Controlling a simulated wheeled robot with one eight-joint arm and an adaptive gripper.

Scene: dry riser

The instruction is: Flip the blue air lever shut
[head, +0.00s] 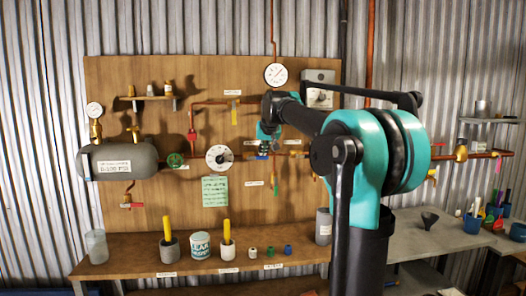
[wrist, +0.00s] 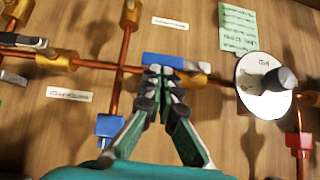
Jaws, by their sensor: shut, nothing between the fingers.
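The blue lever (wrist: 165,60) is a short bar in the wrist view. It lies roughly along the horizontal copper pipe (wrist: 85,62), on the far side of my fingertips. My gripper (wrist: 162,72) is shut and empty, its tips right at the lever and covering part of its lower edge. I cannot tell whether they touch it. In the head view my gripper (head: 265,138) is in front of the board, and a bit of blue (head: 262,157) shows just below it.
A white round dial (head: 219,157) is close by; it also shows in the wrist view (wrist: 262,98). A blue block (wrist: 108,126) and a red fitting (wrist: 299,142) sit on vertical pipes. A bench (head: 130,262) with cups and jars stands below the board.

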